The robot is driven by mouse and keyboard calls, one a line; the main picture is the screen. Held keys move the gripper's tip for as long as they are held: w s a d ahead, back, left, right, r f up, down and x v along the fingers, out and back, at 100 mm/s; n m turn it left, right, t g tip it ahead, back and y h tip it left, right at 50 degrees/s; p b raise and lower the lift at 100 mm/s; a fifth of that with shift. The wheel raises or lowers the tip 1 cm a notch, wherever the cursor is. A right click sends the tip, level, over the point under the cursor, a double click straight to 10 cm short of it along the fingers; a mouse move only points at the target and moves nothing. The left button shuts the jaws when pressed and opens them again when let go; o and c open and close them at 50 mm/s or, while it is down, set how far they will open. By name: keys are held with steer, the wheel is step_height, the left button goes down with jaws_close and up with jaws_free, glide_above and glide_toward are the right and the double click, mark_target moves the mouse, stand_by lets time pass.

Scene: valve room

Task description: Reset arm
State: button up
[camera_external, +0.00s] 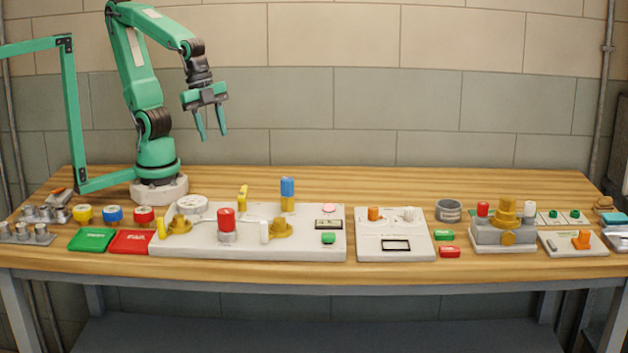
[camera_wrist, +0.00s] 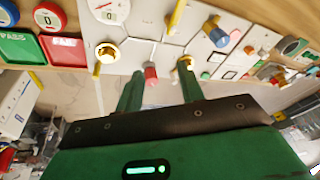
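My green arm stands at the back left of the wooden bench, raised and bent, clear of everything on the bench. My gripper (camera_external: 210,122) hangs from it in the air, pointing down, in front of the tiled wall. Its two green fingers are apart with nothing between them, so it is open and empty. In the wrist view the two fingers of my gripper (camera_wrist: 160,85) also stand apart. Beyond them is the white valve panel (camera_wrist: 130,62) with a red knob (camera_wrist: 151,74). This panel lies below and in front of the gripper in the external view (camera_external: 312,247).
Along the bench front are green (camera_external: 92,240) and red (camera_external: 134,242) trays, several coloured knobs, a second white panel (camera_external: 395,248), a grey cup (camera_external: 449,210) and a brass valve block (camera_external: 504,232). A green frame (camera_external: 72,110) stands left of my arm. The back strip of bench is clear.

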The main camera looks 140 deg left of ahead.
steer(key=shift+s+d+r+n+t+h, duration=0.15)
steer(key=shift+s+d+r+n+t, duration=0.35)
steer(key=shift+s+d+r+n, duration=0.3)
steer(key=shift+s+d+r+n+t+h, duration=0.15)
steer(key=shift+s+d+r+n+t, duration=0.4)
steer(key=shift+d+n, duration=0.3)
